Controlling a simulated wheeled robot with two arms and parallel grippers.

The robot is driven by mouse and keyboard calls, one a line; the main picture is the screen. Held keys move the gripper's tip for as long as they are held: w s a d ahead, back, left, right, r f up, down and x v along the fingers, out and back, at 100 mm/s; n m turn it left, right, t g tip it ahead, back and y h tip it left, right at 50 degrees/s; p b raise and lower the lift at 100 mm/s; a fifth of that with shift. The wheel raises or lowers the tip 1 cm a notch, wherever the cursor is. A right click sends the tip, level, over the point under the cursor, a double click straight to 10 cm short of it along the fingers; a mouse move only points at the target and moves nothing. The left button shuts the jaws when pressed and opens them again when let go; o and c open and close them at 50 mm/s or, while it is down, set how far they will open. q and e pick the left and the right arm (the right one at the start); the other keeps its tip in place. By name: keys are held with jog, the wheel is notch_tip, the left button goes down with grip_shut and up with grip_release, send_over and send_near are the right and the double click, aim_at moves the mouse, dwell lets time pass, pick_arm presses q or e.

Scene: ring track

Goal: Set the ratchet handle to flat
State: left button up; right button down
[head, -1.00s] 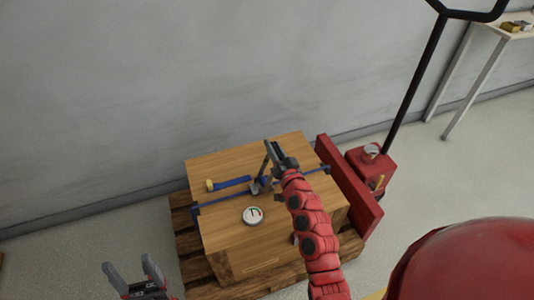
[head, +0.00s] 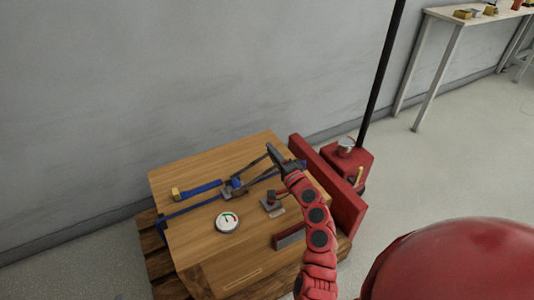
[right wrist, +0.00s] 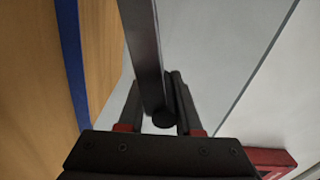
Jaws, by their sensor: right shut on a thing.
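The ratchet (head: 232,187) sits on the blue strap (head: 190,212) across the top of the wooden crate (head: 205,255). Its dark handle (head: 258,172) slants up and right from the ratchet body, raised off the crate top. My right gripper (head: 280,157) is shut on the handle near its free end. In the right wrist view the grey handle (right wrist: 143,50) runs between my fingers, with a round dark end (right wrist: 163,118) between them. The fingers hide part of the handle in the head view. My left gripper is not in view.
A round dial gauge (head: 228,222) and a loose blue strap with a yellow end (head: 198,190) lie on the crate. A small grey and red fitting (head: 271,202) is near my right arm. A red pallet jack (head: 347,168) stands at right, the wall behind.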

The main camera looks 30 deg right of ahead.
jog(key=shift+d+f+m+b, duration=0.25)
jog(key=shift+f+m, duration=0.3)
jog(key=shift+f, duration=0.1)
jog(key=shift+d+f+m+b, duration=0.25)
jog(key=shift+f+m, duration=0.3)
jog(key=shift+f, duration=0.05)
